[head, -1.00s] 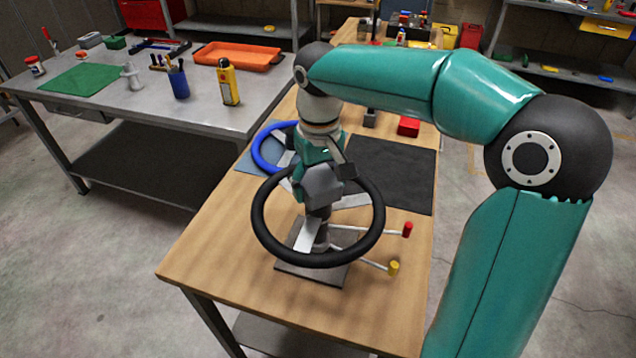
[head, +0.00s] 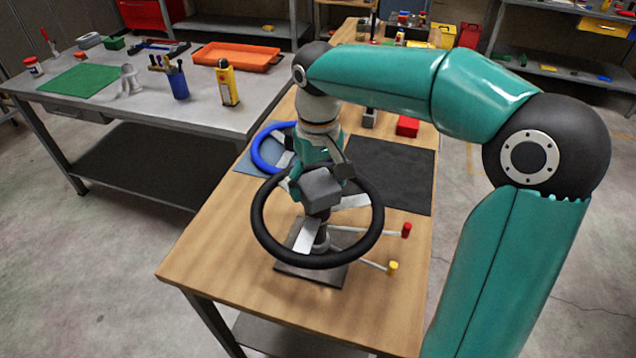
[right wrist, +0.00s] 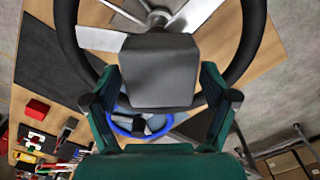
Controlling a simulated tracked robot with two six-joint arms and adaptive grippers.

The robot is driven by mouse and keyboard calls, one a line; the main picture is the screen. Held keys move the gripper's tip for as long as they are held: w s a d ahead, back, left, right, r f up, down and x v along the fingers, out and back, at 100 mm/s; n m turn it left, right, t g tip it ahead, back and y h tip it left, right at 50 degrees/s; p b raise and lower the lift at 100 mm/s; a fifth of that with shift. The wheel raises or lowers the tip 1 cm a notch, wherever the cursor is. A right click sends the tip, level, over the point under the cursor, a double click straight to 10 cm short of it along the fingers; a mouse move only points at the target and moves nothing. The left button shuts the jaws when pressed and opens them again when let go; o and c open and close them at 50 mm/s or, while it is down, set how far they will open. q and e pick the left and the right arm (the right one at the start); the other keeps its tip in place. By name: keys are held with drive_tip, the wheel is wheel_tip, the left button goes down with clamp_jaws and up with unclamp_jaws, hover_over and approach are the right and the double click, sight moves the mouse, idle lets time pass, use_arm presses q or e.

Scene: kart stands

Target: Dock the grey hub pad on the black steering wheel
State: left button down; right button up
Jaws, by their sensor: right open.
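The grey hub pad (head: 322,188) is a block at the middle of the black steering wheel (head: 262,237); I cannot tell whether it is fully seated. The wheel is tilted on a post above a dark base plate (head: 325,274), its light spokes partly visible. My right gripper (head: 318,178) is open, its fingers on either side of the pad. In the right wrist view the pad (right wrist: 158,72) lies between the spread fingers (right wrist: 160,96), with the black rim (right wrist: 250,40) beyond. My left gripper is not in view.
A blue wheel (head: 259,152) lies behind on the wooden bench (head: 215,245). Two stalks with a red knob (head: 406,230) and a yellow knob (head: 393,268) stick out at right. A dark mat (head: 400,175) and red box (head: 407,126) are behind. A grey table (head: 130,105) stands left.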

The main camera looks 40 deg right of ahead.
sight(318, 183)
drive_tip(key=shift+r+p, duration=2.95)
drive_tip(key=shift+r, duration=0.7)
drive_tip(key=shift+r+p, duration=0.45)
drive_tip(key=shift+r, duration=0.9)
